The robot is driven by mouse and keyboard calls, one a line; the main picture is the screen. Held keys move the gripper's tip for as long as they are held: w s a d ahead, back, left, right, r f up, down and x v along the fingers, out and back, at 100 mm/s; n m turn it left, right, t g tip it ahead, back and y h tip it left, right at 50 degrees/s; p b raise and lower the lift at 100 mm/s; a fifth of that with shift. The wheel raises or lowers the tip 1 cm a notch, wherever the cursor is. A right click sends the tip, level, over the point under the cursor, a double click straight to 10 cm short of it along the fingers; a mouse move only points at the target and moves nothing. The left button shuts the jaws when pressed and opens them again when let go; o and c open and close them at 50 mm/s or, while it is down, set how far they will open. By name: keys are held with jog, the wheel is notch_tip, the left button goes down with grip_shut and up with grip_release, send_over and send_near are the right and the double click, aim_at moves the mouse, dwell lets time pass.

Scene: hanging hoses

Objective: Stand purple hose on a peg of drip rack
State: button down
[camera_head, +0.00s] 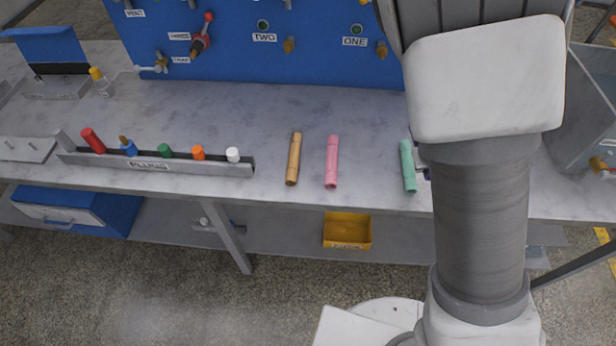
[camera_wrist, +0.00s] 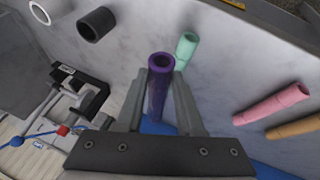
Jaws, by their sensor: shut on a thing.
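The purple hose (camera_wrist: 158,92) is between the two fingers of my gripper (camera_wrist: 160,80) in the wrist view. The gripper is shut on it, and its round open end shows beyond the fingertips. In the head view my arm covers the gripper and most of the hose. A pale grey plate with small upright pins (camera_head: 25,150) lies at the left edge of the bench in the head view. It may be the drip rack, but no label shows, so I cannot tell.
A green hose (camera_head: 408,166), a pink hose (camera_head: 331,162) and a tan hose (camera_head: 294,160) lie on the grey bench (camera_head: 270,110). A plug holder (camera_head: 200,168) stands left of them. A blue panel (camera_head: 330,65) rises behind. A clear-sided box (camera_head: 585,105) is at right.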

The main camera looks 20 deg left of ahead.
jog(key=shift+a+r+n+y, duration=0.6)
jog(key=shift+a+n, duration=0.15)
jog(key=shift+n, duration=0.35)
jog(key=s+a+r+n+g+y+p, duration=0.3)
jog(key=s+a+r+n+y, duration=0.3)
jog(key=n, duration=0.6)
jog(key=shift+n+h, duration=0.3)
jog(key=shift+n, duration=0.1)
jog(key=a+f+b, duration=0.3)
jog(key=a, duration=0.1)
jog(key=a+f+b, duration=0.2)
jog(key=a+f, duration=0.2)
jog(key=a+f+b, duration=0.3)
jog(key=a+f, duration=0.1)
jog(key=a, duration=0.1)
jog(key=shift+w+f+b, duration=0.1)
jog(key=shift+f+b, duration=0.05)
jog(key=shift+b, duration=0.15)
jog(key=shift+f+b, duration=0.35)
jog(key=shift+f, duration=0.25)
jog(key=c, duration=0.5)
grip_release()
jog(key=shift+r, duration=0.1)
jog(key=shift+c, duration=0.2)
